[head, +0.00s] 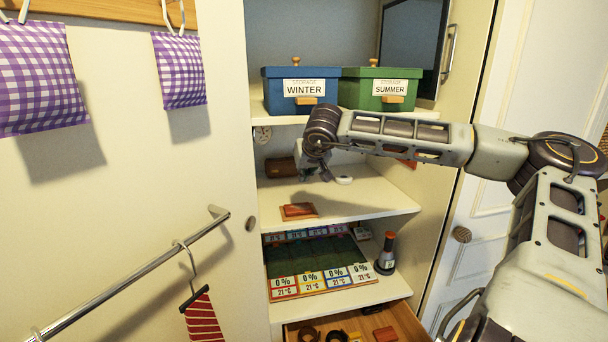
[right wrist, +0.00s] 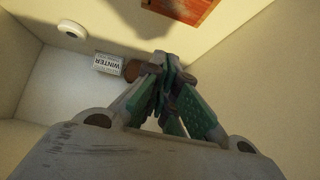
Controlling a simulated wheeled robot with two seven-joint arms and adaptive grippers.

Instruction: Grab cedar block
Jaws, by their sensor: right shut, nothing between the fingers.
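A flat reddish-brown wooden block (head: 299,211), which looks like the cedar block, lies near the front edge of the middle shelf (head: 370,205). In the right wrist view a piece of the reddish wood (right wrist: 185,8) shows at the top edge, partly cut off. My right gripper (head: 318,174) is over the same shelf, behind and above the block and apart from it. In the right wrist view its fingers (right wrist: 160,62) are together and empty. My left gripper is not in view.
A blue WINTER box (head: 300,90) and a green SUMMER box (head: 380,90) stand on the shelf above. A white disc (head: 343,180) and a brown object (head: 281,167) sit farther back. Below are a panel (head: 310,262), a dark bottle (head: 386,258) and an open drawer (head: 405,318).

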